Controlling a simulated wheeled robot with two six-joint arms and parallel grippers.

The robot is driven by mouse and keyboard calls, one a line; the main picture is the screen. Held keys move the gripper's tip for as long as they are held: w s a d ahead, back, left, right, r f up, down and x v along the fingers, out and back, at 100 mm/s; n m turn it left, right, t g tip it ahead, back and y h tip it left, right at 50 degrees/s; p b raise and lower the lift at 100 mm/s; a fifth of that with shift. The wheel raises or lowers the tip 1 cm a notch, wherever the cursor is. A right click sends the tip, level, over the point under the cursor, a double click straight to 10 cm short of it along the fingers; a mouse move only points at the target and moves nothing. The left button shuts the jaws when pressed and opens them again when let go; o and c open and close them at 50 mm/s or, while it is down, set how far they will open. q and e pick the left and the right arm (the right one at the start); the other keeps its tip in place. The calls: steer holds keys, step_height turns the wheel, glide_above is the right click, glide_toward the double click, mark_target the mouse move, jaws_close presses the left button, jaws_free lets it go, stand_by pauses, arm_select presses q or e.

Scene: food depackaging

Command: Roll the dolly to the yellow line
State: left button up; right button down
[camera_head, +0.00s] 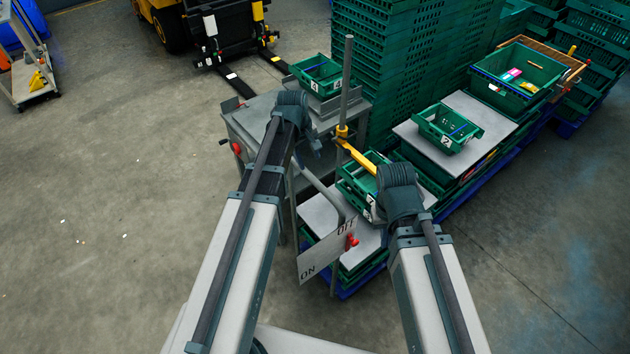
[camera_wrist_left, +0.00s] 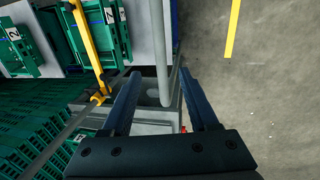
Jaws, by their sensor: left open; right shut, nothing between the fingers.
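Low blue bases, which look like dollies, show under the green crate stacks, one at the near end (camera_head: 348,290) and one at the back right (camera_head: 566,128). I cannot tell which is the task's dolly. A straight yellow line (camera_wrist_left: 231,28) lies on the floor at the upper right of the left wrist view. My left gripper (camera_wrist_left: 160,74) is open, with a grey post and the grey stand beyond its fingers. My right gripper (camera_head: 376,210) is shut, near the front crates, mostly hidden by its own wrist.
A grey stand (camera_head: 245,130) with a red knob and an ON/OFF plate (camera_head: 326,252) are close to my arms. A yellow bar (camera_head: 357,155) sits on an upright post. Tall green crates (camera_head: 400,70) block the back. The floor at left is mostly clear.

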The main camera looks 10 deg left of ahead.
mark_target(315, 181)
arm_select(q)
steer(key=f+b, duration=0.3)
steer(key=f, duration=0.1)
steer(key=w+d+f+b, duration=0.1)
steer(key=f+b, duration=0.3)
steer(key=w+f+b, duration=0.1)
steer(key=f+b, duration=0.3)
steer(key=shift+d, duration=0.2)
steer(key=shift+s, duration=0.1)
jaws_close()
stand_by(0.9)
